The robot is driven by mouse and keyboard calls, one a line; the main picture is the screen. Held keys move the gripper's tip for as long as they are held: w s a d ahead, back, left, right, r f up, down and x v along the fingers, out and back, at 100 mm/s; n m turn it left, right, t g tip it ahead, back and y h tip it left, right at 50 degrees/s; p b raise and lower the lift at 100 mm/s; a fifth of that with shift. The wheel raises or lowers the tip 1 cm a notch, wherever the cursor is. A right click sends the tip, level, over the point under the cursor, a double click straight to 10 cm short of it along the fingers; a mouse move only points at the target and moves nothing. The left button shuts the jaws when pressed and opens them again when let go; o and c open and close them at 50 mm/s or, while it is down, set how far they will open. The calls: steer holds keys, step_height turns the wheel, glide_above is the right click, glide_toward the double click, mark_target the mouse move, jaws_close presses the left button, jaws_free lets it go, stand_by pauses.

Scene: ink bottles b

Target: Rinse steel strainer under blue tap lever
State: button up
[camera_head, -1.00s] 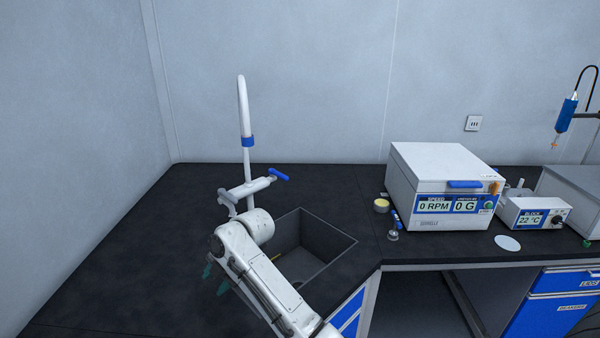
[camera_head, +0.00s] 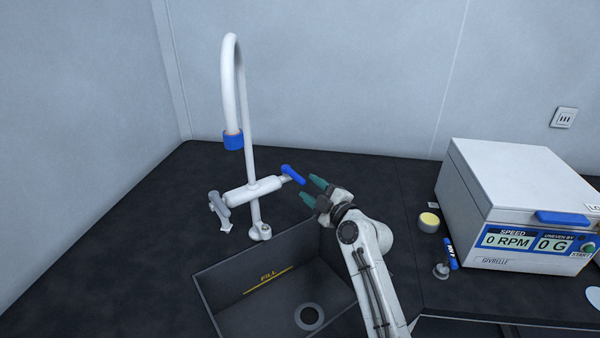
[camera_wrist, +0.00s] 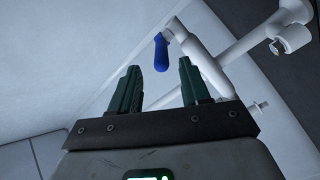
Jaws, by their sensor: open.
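The blue tap lever (camera_head: 293,174) sticks out at the right end of the white tap's crossbar (camera_head: 252,190). My gripper (camera_head: 312,190) is open and empty, just right of the lever, with its green fingers pointing toward it. In the wrist view the lever (camera_wrist: 161,52) lies just beyond the gap between the open fingertips (camera_wrist: 158,68), apart from them. The spout's blue-collared outlet (camera_head: 233,141) hangs above the crossbar. The dark sink (camera_head: 215,282) has a yellow FILL line and a round grey ring at its bottom. I cannot make out a steel strainer for certain.
A grey lever (camera_head: 219,208) sits at the crossbar's left end. Right of my arm stand a yellow-topped pot (camera_head: 429,222), a small grey metal piece (camera_head: 441,270) and a white centrifuge (camera_head: 520,205). The black counter (camera_head: 120,220) left of the tap is clear.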

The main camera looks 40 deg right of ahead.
mark_target(288, 170)
steer(key=w, duration=0.2)
steer(key=w+p, duration=0.1)
steer(key=w, duration=0.5)
steer(key=shift+d+p, duration=0.3)
steer(key=shift+d, duration=0.05)
jaws_close()
